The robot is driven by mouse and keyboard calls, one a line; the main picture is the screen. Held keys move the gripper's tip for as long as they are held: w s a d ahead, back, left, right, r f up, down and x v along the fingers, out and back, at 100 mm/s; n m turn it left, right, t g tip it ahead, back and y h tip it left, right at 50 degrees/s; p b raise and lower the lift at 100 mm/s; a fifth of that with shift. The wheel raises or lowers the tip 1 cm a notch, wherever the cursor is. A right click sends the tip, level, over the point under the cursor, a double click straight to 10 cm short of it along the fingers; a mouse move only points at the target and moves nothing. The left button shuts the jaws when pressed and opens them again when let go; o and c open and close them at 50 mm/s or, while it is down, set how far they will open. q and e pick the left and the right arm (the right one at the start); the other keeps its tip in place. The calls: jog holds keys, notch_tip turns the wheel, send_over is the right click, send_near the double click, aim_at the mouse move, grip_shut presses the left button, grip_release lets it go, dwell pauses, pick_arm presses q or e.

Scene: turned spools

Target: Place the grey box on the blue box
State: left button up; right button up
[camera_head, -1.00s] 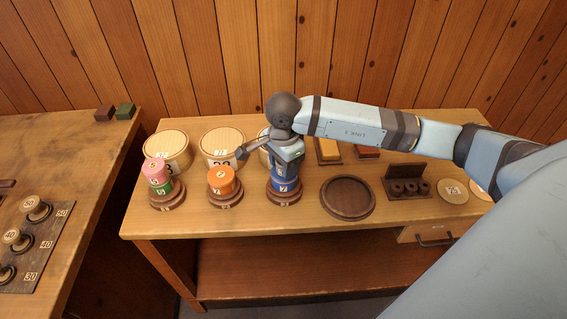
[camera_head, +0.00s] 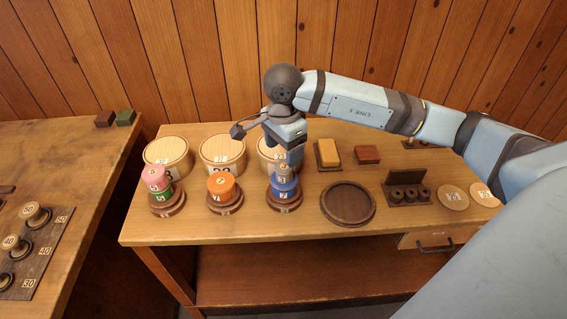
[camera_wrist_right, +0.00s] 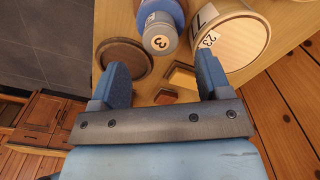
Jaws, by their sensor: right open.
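The grey box (camera_head: 283,172) is a small round piece marked 3. It sits upright on top of the blue box (camera_head: 286,190), a wider round piece on the round brown stand third from the left. In the right wrist view the grey box (camera_wrist_right: 160,40) shows its pale top, with the blue box (camera_wrist_right: 165,12) behind it. My right gripper (camera_head: 293,162) is open, empty and just above the grey box in the head view. In the wrist view its fingers (camera_wrist_right: 163,72) are apart with nothing between them. My left gripper is out of view.
Pink (camera_head: 155,177) and green (camera_head: 160,194) pieces are stacked on the left stand; an orange piece (camera_head: 222,187) is on the middle stand. Lidded round containers (camera_head: 222,150) stand behind. An empty round brown tray (camera_head: 348,203) lies to the right.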

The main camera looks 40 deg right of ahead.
aim_at(284, 167)
jog(key=shift+r, duration=2.2)
jog(key=shift+f, duration=0.1)
